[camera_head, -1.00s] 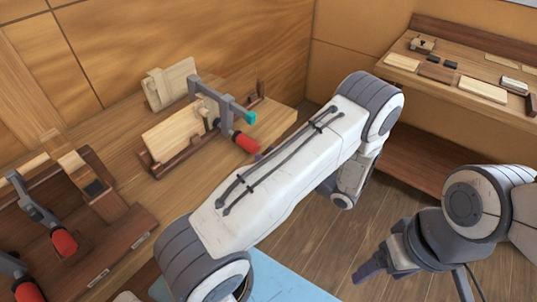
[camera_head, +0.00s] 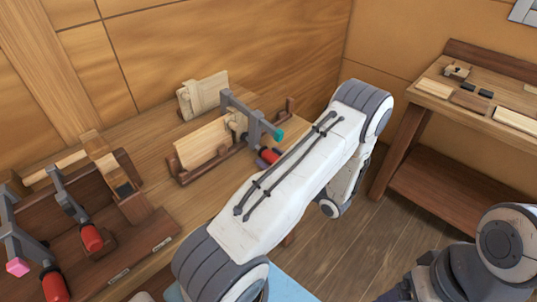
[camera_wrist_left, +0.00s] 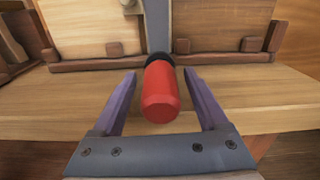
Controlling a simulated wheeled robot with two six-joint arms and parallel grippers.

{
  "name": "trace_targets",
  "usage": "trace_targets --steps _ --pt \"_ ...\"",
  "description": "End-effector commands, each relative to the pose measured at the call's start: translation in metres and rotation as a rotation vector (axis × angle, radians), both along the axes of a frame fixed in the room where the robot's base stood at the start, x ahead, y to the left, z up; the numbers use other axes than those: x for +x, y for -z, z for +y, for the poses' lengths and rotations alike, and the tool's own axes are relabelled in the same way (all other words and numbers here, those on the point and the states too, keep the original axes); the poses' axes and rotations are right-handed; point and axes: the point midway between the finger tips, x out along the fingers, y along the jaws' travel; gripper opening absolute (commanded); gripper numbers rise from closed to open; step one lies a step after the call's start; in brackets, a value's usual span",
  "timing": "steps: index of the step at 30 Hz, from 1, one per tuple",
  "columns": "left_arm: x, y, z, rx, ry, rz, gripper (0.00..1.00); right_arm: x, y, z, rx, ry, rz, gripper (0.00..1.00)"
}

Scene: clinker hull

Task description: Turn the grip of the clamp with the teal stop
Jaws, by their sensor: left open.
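The clamp with the teal stop (camera_head: 278,135) stands on the bench, its grey bar (camera_head: 240,107) over the pale boards held in a wooden rack. Its red grip (camera_head: 268,155) points toward me and is partly hidden by my left arm in the head view. In the left wrist view the red grip (camera_wrist_left: 160,92) lies between the two purple fingers of my open left gripper (camera_wrist_left: 160,100), with a gap on each side. In the head view only a purple bit of the left gripper (camera_head: 262,162) shows by the grip. My right arm is at the lower right; its fingertips are not visible.
Other red-gripped clamps sit in a dark wooden rack (camera_head: 130,245) at the left, one with a pink stop (camera_head: 17,267). A pale board (camera_head: 203,95) leans behind the clamp. A shelf with small wooden pieces (camera_head: 470,100) stands at the right, with open floor between.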

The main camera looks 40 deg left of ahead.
Motion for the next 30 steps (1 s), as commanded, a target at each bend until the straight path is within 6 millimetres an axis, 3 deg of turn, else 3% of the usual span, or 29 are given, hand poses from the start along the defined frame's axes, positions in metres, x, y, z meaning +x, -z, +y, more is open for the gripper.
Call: trace_targets --steps 4,13,14,19,20,25,30 --pt "0.0007 -0.0003 0.0119 0.000 -0.001 0.000 0.77 0.0000 -0.0028 0.0000 0.000 0.000 0.000 0.77" --pt "0.0013 0.0003 0.0141 0.000 0.001 0.000 0.77 0.0000 -0.0026 0.0000 0.000 0.000 0.000 0.77" --pt "0.0013 0.0002 0.0141 0.000 0.001 0.000 0.69 0.0000 -0.0026 0.0000 0.000 0.000 0.000 0.77" --pt "0.0012 0.0002 0.0139 0.000 0.001 0.000 0.04 0.0000 -0.0026 0.0000 0.000 0.000 0.000 0.77" --pt "0.0012 0.0002 0.0139 0.000 0.001 0.000 0.00 0.0000 -0.0026 0.0000 0.000 0.000 0.000 0.77" --pt "0.0014 -0.0007 0.0137 0.004 -0.004 0.034 0.00 0.0000 -0.0047 -0.0001 0.000 0.000 0.000 0.77" --pt "0.0012 -0.0018 0.0136 0.017 -0.030 0.209 0.00 0.0000 -0.0116 0.0000 0.000 0.000 0.000 0.77"
